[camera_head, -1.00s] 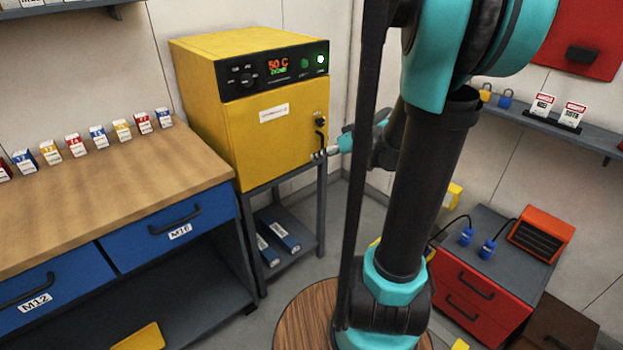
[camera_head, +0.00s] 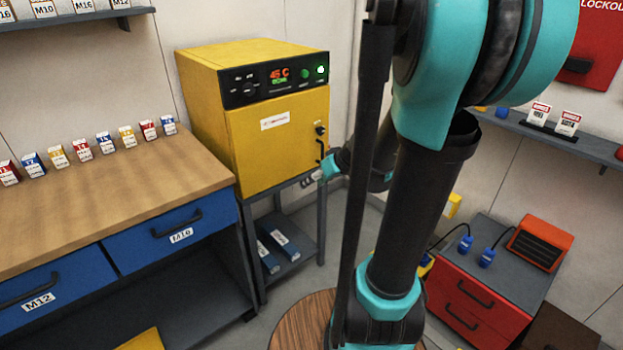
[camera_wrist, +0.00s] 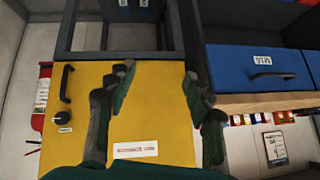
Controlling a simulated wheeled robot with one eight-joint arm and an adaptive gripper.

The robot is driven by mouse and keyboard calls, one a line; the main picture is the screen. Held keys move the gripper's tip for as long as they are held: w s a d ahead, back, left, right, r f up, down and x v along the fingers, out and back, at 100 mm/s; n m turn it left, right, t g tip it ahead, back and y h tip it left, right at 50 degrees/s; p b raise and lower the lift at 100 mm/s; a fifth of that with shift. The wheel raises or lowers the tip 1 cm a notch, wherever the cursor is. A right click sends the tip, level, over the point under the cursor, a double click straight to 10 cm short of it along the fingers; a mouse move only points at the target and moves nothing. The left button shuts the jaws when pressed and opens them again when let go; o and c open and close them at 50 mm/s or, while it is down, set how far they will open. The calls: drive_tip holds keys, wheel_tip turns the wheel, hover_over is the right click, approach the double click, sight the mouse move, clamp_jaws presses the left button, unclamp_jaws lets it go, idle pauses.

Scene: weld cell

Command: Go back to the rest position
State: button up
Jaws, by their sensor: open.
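My gripper (camera_wrist: 157,82) is open and empty in the wrist view, its two fingers apart in front of the yellow oven door (camera_wrist: 85,130). In the head view my gripper (camera_head: 311,178) is small, beside the lower right of the yellow oven (camera_head: 280,140), below its door handle (camera_head: 321,152). The oven door is shut, and its display reads about 45 C in red. In the wrist view the picture is upside down, with the handle (camera_wrist: 66,83) left of the fingers and apart from them. My arm hides part of the middle of the head view.
A wooden workbench (camera_head: 110,190) with blue drawers (camera_head: 165,236) and several small boxes stands left. The oven's grey stand (camera_head: 321,225) holds blue-labelled packs (camera_head: 285,245) on its lower shelf. A red drawer cabinet (camera_head: 475,300) stands right, below a wall shelf (camera_head: 590,148).

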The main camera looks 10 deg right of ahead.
drive_tip(key=s+d+f+m+g+h, duration=0.1)
drive_tip(key=s+f+m+h, duration=0.1)
drive_tip(key=s, duration=0.5)
drive_tip(key=s+d+f+m+g+h, duration=0.1)
drive_tip(key=s+f+m+h, duration=0.1)
drive_tip(key=s+f, duration=0.3)
drive_tip(key=s+h, duration=0.1)
drive_tip(key=s, duration=0.2)
drive_tip(key=shift+s+d+f, duration=0.2)
drive_tip(key=shift+s, duration=0.1)
